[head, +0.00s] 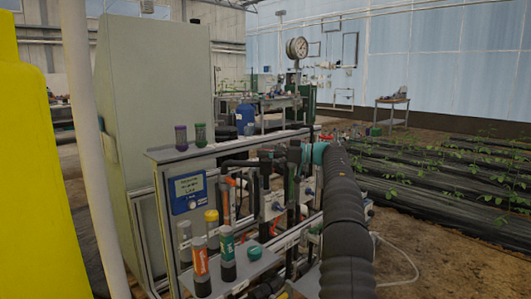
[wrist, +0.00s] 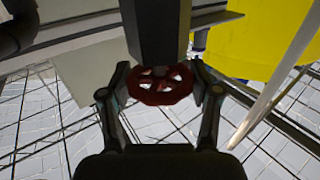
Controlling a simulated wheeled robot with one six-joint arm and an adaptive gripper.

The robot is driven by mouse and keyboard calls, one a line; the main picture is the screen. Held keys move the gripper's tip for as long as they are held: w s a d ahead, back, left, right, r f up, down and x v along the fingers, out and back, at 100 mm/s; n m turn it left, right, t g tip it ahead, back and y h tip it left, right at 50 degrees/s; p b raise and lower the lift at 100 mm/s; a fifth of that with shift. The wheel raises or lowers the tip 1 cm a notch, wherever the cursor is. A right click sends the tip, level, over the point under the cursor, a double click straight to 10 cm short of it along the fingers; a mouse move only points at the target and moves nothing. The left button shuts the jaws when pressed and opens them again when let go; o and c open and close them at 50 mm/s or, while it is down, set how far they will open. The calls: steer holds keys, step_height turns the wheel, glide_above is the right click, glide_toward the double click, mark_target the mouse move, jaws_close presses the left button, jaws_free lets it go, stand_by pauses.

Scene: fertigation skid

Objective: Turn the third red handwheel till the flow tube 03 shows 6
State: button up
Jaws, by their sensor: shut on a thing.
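A red handwheel (wrist: 172,96) with spokes shows in the wrist view, under a dark square block. My gripper (wrist: 160,84) has one finger on each side of its rim and is shut on it. I cannot tell from these views which handwheel in the row it is. In the head view my dark arm reaches into the pipework from the lower right and hides the wheel and my gripper. No flow tube 03 or its reading can be made out in either view.
The skid frame carries a blue display (head: 188,191), several capped bottles (head: 227,254) and dark pipes close to my arm. A grey cabinet (head: 155,95) and a yellow body (head: 30,170) stand at the left. A round gauge (head: 297,47) rises behind. Plant rows (head: 440,175) lie at the right.

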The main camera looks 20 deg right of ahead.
stand_by(0.6)
steer(key=o, duration=1.2)
steer(key=shift+s+d, duration=0.1)
steer(key=shift+d, duration=0.05)
steer(key=shift+c, duration=0.2)
steer(key=v, duration=1.1)
steer(key=shift+s+d, duration=0.2)
steer(key=shift+d, duration=0.15)
